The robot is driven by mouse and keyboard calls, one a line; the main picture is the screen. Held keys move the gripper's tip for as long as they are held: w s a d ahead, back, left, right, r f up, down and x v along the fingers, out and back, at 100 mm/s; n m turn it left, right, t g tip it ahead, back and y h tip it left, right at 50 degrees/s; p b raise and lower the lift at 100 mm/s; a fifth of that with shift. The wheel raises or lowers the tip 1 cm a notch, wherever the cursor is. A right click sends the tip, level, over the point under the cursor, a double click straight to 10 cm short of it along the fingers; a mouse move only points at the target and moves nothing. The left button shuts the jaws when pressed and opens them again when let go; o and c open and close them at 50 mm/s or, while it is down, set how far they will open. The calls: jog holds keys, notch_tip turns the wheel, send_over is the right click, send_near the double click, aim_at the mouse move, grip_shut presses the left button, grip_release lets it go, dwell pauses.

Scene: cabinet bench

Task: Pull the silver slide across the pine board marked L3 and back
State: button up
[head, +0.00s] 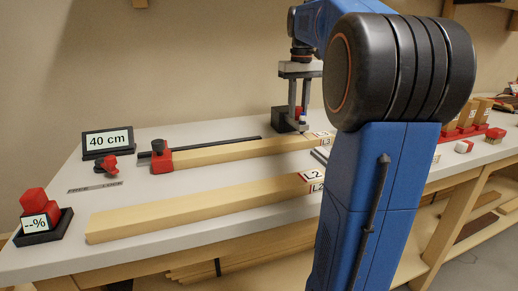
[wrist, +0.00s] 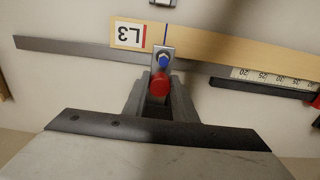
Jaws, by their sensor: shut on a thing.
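The pine board marked L3 (head: 230,152) lies along the back of the bench; it also shows in the wrist view (wrist: 215,45) with its L3 label (wrist: 130,34). The silver slide (wrist: 157,54) is a small plate with a blue bolt, at the board's near edge in the wrist view. A red knob (wrist: 159,84) sits on its near end. My gripper (wrist: 157,98) is shut on this knob. A thin blue line crosses the board in line with the slide. In the head view my gripper (head: 299,122) is down at the board's right part, hiding most of the slide.
A second pine board marked L2 (head: 200,207) lies in front. A red clamp (head: 160,156) is at the L3 board's left end, near a display reading 40 cm (head: 108,141). A dark scale (wrist: 270,82) runs beside the board.

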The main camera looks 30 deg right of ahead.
jog(key=shift+w+d, duration=0.25)
jog(key=shift+w, duration=0.8)
jog(key=o, duration=0.9)
notch_tip(320, 180, up, 9)
jog(key=shift+s, duration=0.1)
dwell(0.6)
